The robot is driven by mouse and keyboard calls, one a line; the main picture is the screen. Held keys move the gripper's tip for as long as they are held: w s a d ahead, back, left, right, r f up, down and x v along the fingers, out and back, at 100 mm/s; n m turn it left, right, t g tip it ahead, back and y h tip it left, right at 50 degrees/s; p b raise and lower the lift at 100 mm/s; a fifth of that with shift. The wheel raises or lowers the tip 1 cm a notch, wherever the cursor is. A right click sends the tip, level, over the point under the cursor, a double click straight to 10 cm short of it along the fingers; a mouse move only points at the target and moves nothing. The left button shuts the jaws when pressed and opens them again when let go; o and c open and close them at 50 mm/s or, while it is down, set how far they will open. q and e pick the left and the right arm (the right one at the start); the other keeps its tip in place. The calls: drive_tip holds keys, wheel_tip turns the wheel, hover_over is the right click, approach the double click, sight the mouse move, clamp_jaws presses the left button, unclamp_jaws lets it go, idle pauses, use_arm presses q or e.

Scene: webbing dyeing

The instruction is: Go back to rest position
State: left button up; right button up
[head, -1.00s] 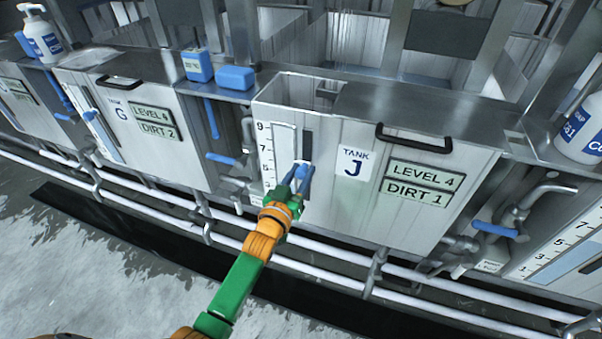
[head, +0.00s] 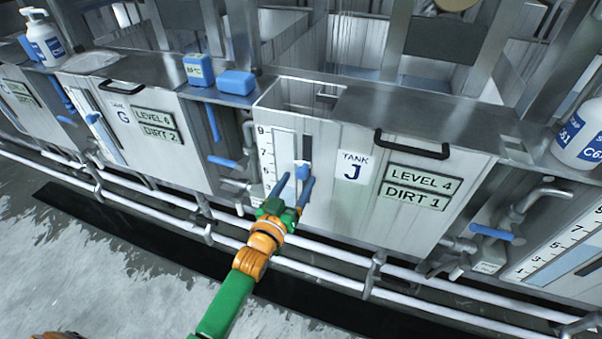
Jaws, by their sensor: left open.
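My left gripper (head: 291,191), with blue fingers on a green and orange arm, is in front of the level scale of tank J (head: 335,215). Its fingers are spread apart. A small blue knob (head: 303,172) on a dark slot beside the scale shows just above and between the fingertips; I cannot tell whether they touch it. Tank J's displays read LEVEL 4 and DIRT 1 (head: 415,200). My right gripper is not in view; a bit of orange shows at the bottom left edge.
White pipes (head: 330,285) run low along the tank fronts. Tank G (head: 150,150) stands to the left. Blue-handled valves (head: 492,232) stick out between tanks. White bottles (head: 580,140) stand on the ledge. The grey floor (head: 120,270) at lower left is clear.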

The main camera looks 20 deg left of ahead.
use_arm(q)
drive_tip(key=s, duration=0.3)
drive_tip(key=shift+s+a, duration=0.15)
drive_tip(key=shift+s, duration=0.2)
